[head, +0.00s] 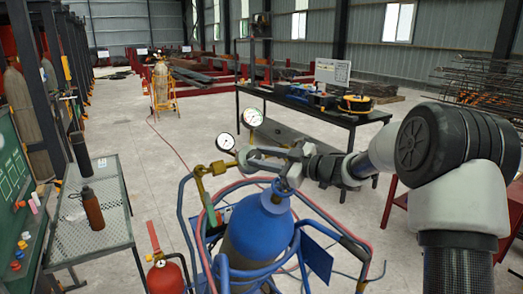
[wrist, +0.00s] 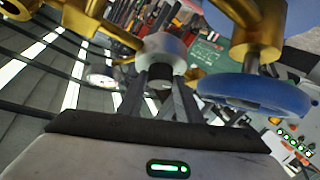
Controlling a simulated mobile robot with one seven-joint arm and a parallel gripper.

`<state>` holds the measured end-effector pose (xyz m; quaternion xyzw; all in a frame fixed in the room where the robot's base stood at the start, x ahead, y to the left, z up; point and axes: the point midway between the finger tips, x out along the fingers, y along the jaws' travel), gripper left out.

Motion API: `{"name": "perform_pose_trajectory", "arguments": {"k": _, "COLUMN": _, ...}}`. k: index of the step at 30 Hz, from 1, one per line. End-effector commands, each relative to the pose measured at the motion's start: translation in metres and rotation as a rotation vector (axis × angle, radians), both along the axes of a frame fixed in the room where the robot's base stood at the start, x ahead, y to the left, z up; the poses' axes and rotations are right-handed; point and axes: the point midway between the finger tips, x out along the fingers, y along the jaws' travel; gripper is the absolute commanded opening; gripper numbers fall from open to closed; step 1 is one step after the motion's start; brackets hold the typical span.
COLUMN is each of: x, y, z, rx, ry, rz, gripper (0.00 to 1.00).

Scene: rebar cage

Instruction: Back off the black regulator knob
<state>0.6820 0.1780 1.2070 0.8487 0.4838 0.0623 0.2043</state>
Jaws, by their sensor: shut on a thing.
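The regulator (head: 205,172) is a brass fitting with two round white gauges (head: 225,142), above a blue gas cylinder (head: 258,228). My gripper (head: 258,155) reaches in from the right at the regulator. In the wrist view its two dark fingers (wrist: 160,92) close on the small black regulator knob (wrist: 159,77), in front of a pale grey round collar (wrist: 162,48). The fingers cover much of the knob, and I cannot make it out in the head view. A blue valve handwheel (wrist: 255,95) sits just right of the fingers in the wrist view, under a brass valve body (wrist: 256,28).
A blue tube cart frame (head: 187,215) with a red hose surrounds the cylinder. A red extinguisher (head: 165,275) stands at lower left. A mesh table (head: 100,235) with a brown bottle (head: 92,208) is left. A black workbench (head: 300,108) with tools stands behind. Open floor lies behind left.

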Motion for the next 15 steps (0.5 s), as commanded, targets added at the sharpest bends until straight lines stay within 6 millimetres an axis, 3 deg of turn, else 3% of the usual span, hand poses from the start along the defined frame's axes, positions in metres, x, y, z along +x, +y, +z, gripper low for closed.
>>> {"name": "perform_pose_trajectory", "arguments": {"k": 15, "x": 0.0012, "y": -0.0007, "z": 0.0005, "rx": -0.079, "ry": -0.053, "rz": 0.081, "gripper": 0.09}}
